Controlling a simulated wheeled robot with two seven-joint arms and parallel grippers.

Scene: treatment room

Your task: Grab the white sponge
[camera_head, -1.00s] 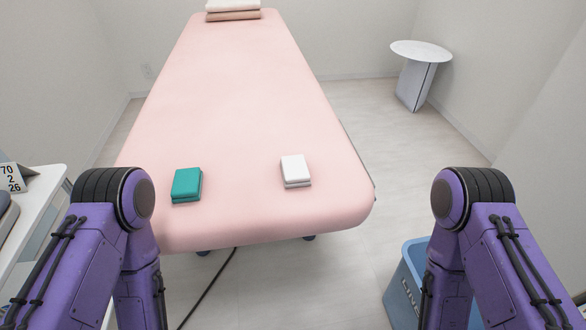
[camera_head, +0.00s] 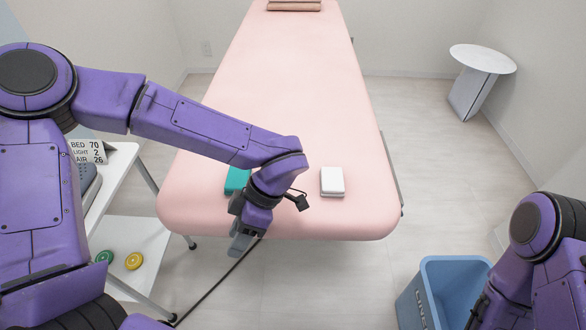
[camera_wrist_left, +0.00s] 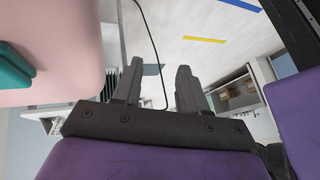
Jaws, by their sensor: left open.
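The white sponge (camera_head: 332,181) lies on the near end of the pink treatment bed (camera_head: 300,110). A green sponge (camera_head: 236,179) lies to its left, partly hidden behind my left wrist; its edge also shows in the left wrist view (camera_wrist_left: 14,72). My left gripper (camera_head: 240,246) hangs at the near edge of the bed, to the left of the white sponge and apart from it. In the left wrist view its two fingers (camera_wrist_left: 157,85) are spread with nothing between them. My right gripper is not in view; only part of my right arm shows at the lower right.
A blue bin (camera_head: 455,265) stands on the floor at the lower right. A white side table with a number display (camera_head: 88,151) is at the left, with green and yellow rings on its lower shelf (camera_head: 150,240). A round white table (camera_head: 483,58) stands at the back right.

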